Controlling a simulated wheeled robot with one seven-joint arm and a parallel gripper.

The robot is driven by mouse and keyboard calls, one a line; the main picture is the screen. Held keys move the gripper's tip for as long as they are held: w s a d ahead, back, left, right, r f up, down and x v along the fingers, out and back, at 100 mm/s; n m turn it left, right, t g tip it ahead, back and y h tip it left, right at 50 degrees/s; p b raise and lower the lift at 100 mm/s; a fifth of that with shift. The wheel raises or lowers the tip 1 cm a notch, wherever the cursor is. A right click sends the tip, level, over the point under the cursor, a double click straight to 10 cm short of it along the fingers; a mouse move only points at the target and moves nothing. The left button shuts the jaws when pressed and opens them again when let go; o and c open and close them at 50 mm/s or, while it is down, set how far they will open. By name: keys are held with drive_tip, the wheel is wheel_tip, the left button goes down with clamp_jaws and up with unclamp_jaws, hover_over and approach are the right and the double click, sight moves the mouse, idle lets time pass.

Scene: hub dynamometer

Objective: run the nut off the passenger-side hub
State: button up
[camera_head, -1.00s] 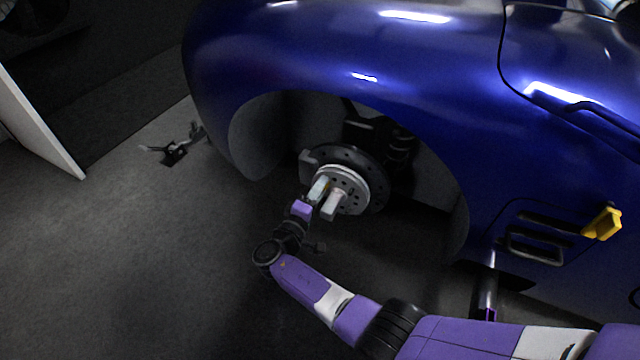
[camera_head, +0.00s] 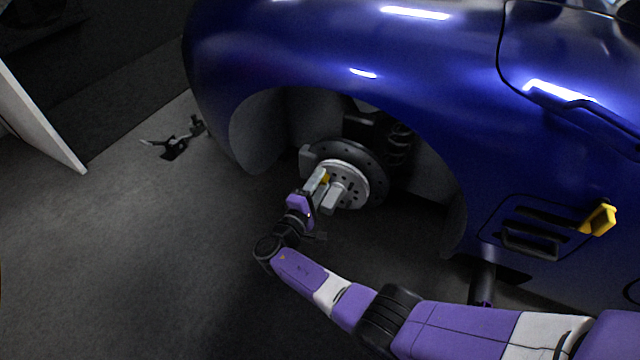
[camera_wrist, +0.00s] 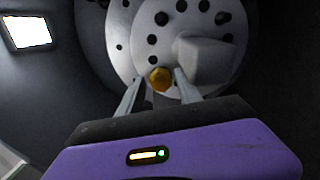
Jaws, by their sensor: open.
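The hub (camera_head: 351,176) is a pale metal disc with holes, set in front of a dark brake disc inside the blue car's wheel arch. A gold nut (camera_wrist: 160,79) sits at the hub face, beside a grey block-like protrusion (camera_wrist: 204,60); the nut shows small in the head view (camera_head: 325,178). My gripper (camera_wrist: 158,88) is open, with one pale finger on each side of the nut in the wrist view. I cannot tell whether the fingers touch it. In the head view my gripper (camera_head: 317,181) is close to the hub, partly covering it.
The blue fender (camera_head: 300,50) arches over the hub, and its lip is near my arm. A yellow block (camera_head: 600,221) sits on the car's side at the right. A small dark stand-like object (camera_head: 175,147) lies on the floor at left.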

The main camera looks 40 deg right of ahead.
drive_tip(key=m+b, duration=0.3)
drive_tip(key=shift+f+m, duration=0.3)
drive_tip(key=shift+f, duration=0.05)
drive_tip(key=m+b, duration=0.4)
drive_tip(key=m, duration=0.1)
drive_tip(key=shift+r, duration=0.1)
drive_tip(key=shift+r+m, duration=0.2)
drive_tip(key=shift+m, duration=0.5)
drive_tip(key=m, duration=0.9)
drive_tip(key=shift+m, duration=2.3)
